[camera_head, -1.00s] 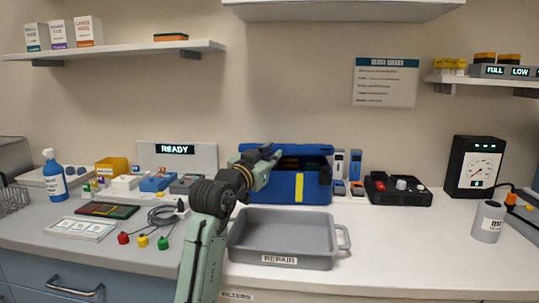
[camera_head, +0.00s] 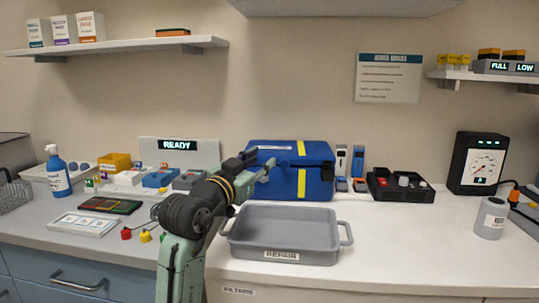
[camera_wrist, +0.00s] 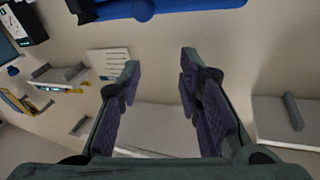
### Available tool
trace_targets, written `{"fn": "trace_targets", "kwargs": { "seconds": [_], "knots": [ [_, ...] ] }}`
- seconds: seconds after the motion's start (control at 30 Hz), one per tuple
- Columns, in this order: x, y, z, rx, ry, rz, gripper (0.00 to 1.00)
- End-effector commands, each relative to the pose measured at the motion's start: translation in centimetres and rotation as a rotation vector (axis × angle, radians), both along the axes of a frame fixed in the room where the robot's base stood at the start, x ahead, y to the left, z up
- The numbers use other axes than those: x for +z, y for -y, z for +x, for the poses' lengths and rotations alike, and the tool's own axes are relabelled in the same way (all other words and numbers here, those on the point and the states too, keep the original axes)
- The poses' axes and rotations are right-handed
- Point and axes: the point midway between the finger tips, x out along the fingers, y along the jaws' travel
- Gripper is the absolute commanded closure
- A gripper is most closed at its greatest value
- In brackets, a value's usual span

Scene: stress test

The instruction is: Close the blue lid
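The blue lid (camera_head: 283,152), with a yellow stripe, lies down over the blue box (camera_head: 318,187) at the back of the counter. No clear gap shows between lid and box from here. My gripper (camera_head: 268,168) is at the front left of the box, near the lid's front edge, and hides part of it; I cannot tell whether it touches. In the wrist view my gripper (camera_wrist: 160,72) has its two fingers spread with nothing between them. A blue edge (camera_wrist: 185,8), likely of the lid or box, crosses the top of that view.
A grey tray (camera_head: 240,247) marked REPAIR stands in front of the box. A black tray with knobs (camera_head: 420,194) and slim upright devices (camera_head: 357,160) are to its right. Small coloured boxes (camera_head: 158,179) crowd the left. The counter at front right is clear.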

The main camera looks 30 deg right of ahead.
Motion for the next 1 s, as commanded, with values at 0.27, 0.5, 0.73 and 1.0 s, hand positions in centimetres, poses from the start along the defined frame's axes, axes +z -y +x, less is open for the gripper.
{"fn": "trace_targets", "kwargs": {
  "seconds": [0.27,0.5,0.73,1.0],
  "knots": [
    [-0.4,-3.0,-2.2,0.000,0.000,0.000,0.68],
    [-0.4,-3.3,-2.4,-0.001,-0.001,0.000,0.68],
    [-0.4,-3.3,-2.4,-0.001,-0.001,0.001,0.68],
    [1.6,-8.1,-1.0,0.119,0.052,-0.073,0.68]
  ]
}}
